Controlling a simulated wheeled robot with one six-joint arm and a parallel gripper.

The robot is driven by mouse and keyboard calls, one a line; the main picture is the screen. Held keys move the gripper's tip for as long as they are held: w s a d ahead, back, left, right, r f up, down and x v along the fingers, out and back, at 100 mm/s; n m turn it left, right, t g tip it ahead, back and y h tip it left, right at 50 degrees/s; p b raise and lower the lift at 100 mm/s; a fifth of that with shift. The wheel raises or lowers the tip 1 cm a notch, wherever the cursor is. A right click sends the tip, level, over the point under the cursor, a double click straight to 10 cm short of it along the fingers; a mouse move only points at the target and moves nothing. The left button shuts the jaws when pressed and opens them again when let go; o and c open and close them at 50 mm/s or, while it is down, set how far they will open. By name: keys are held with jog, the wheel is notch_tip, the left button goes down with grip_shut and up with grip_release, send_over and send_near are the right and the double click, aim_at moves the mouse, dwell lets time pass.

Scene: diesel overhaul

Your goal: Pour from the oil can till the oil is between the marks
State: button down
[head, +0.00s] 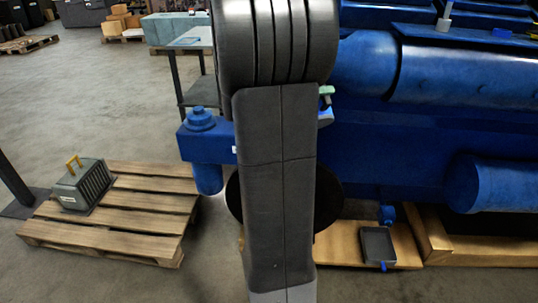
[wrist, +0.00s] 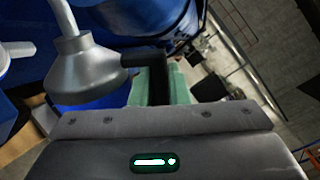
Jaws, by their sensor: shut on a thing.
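The oil can (wrist: 88,70) is in the wrist view, with a grey cone-shaped top, a thin spout running up out of the picture, a blue lower body and a black handle. My gripper (wrist: 160,88), with pale green fingers, is shut on the black handle. The can is close to the blue engine (wrist: 190,25); I cannot tell where the spout tip points, as it lies outside the frame. In the head view my arm hides the can and most of the gripper. The blue engine (head: 430,130) fills the right side. No oil level or marks can be made out.
A wooden pallet (head: 110,215) at left carries a grey box (head: 82,185) with a yellow handle. A dark tray (head: 378,245) lies on boards below the engine. A workbench (head: 195,40) stands behind. The floor at far left is mostly clear.

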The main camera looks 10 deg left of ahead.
jog(key=shift+w+r, duration=0.15)
jog(key=shift+r, duration=0.15)
dwell(0.6)
jog(key=shift+w+a+n, duration=0.1)
jog(key=shift+n, duration=0.3)
jog(key=shift+w+r+p, duration=0.1)
jog(key=shift+r+p, duration=0.1)
jog(key=shift+p, duration=0.1)
dwell(1.1)
jog(key=shift+w+a+r+n, duration=0.1)
jog(key=shift+w+n, duration=0.05)
jog(key=shift+n, duration=0.25)
dwell(0.7)
jog(key=shift+r, duration=0.1)
jog(key=shift+w+a, duration=0.1)
jog(key=shift+w, duration=0.05)
dwell(1.0)
jog(key=shift+w+r+n+p, duration=0.15)
jog(key=shift+n+p, duration=0.2)
jog(key=shift+n, duration=0.05)
